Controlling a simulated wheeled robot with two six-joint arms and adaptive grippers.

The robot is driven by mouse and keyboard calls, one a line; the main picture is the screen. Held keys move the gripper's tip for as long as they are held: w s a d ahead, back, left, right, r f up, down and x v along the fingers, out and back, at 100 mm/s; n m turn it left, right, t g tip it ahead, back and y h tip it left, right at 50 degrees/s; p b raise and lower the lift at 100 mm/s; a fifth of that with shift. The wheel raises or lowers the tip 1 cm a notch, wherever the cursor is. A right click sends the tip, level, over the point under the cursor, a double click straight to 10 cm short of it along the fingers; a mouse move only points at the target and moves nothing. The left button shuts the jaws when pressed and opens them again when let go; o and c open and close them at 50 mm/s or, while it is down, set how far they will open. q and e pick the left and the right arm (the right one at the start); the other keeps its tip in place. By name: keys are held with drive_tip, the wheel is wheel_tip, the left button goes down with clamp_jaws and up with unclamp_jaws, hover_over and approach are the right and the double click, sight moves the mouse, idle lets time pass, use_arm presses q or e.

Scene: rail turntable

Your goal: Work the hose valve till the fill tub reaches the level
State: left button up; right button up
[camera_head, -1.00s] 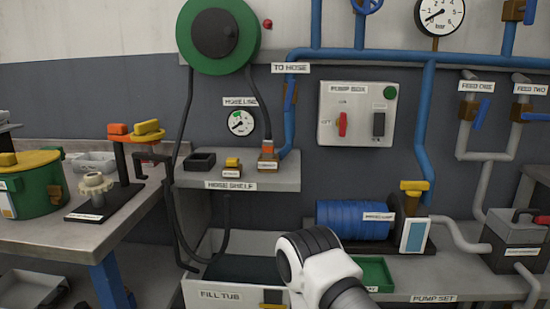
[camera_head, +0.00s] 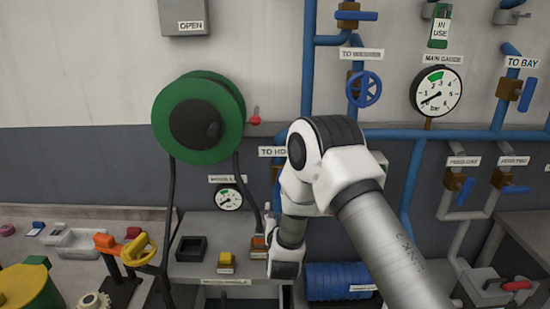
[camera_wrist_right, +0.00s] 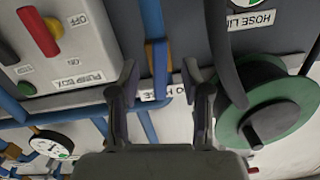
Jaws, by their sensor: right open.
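The hose valve (camera_wrist_right: 157,57), a brass body on a blue pipe, shows between the fingers in the right wrist view. My right gripper (camera_wrist_right: 160,88) is open and empty, its fingers on either side of that pipe in the picture; contact cannot be told. In the head view my right arm reaches up and bends down in front of the wall, hiding most of the valve. The hose line gauge (camera_head: 229,198) is left of the arm. The green hose reel (camera_head: 198,117) hangs above it. The fill tub's water level is out of view. My left gripper is not in view.
The pump box (camera_wrist_right: 75,55) with a red switch (camera_wrist_right: 38,32) is beside the gripper in the wrist view. Black hoses hang from the reel. A shelf (camera_head: 205,270) holds a black tray (camera_head: 191,248) and small blocks. The main gauge (camera_head: 436,92) is right.

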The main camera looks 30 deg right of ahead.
drive_tip(key=shift+m+h, duration=0.4)
drive_tip(key=shift+h, duration=0.3)
drive_tip(key=w+d+r+p, duration=0.1)
drive_tip(key=w, duration=0.1)
drive_tip(key=w+d+r+p, duration=0.1)
drive_tip(key=w+d, duration=0.1)
drive_tip(key=w, duration=0.1)
drive_tip(key=w+d+r+p, duration=0.1)
drive_tip(key=w+d, duration=0.1)
drive_tip(key=shift+w+d+r, duration=0.1)
drive_tip(key=shift+w+r, duration=0.05)
drive_tip(key=shift+r, duration=0.2)
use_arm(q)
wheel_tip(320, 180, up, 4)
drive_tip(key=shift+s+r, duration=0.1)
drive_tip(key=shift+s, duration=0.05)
use_arm(e)
drive_tip(key=shift+t, duration=0.3)
clamp_jaws()
